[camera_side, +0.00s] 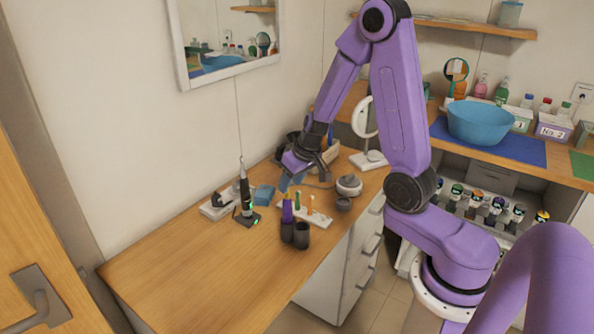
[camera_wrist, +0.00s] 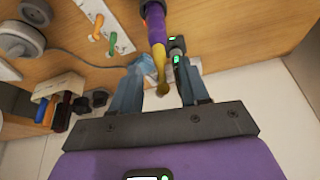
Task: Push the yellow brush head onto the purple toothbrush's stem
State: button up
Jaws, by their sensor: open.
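The purple toothbrush (camera_side: 287,213) stands upright in a dark cup (camera_side: 287,233); its purple body also shows in the wrist view (camera_wrist: 155,24). The yellow brush head (camera_wrist: 159,62) is at the toothbrush's top end, in line with it. It shows small in the side view (camera_side: 287,196). I cannot tell how far down the stem it sits. My gripper (camera_side: 291,184) is above the toothbrush, pointing down. In the wrist view its fingers (camera_wrist: 164,78) are open, one on each side of the yellow head, with gaps visible.
A white rack (camera_side: 319,217) beside the toothbrush holds a green head (camera_side: 298,201) and an orange head (camera_side: 310,204). A second dark cup (camera_side: 302,236) is empty. A black toothbrush (camera_side: 245,190) stands to the left. A round grey-white container (camera_side: 348,185) is right. The table's front left is clear.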

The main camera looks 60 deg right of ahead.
jog(key=shift+v, duration=2.1)
jog(key=shift+s, duration=0.1)
jog(key=shift+a, duration=0.15)
jog(key=s+a+r+n+g+y, duration=0.25)
jog(key=s+a+n, duration=0.45)
jog(key=a, duration=0.6)
jog(key=s+a+r+n+g+h, duration=0.1)
jog(key=s+n, duration=0.6)
jog(key=s, duration=1.1)
jog(key=shift+s+r+g+h, duration=0.35)
jog(key=shift+s+r+g, duration=0.1)
jog(key=shift+r, duration=0.35)
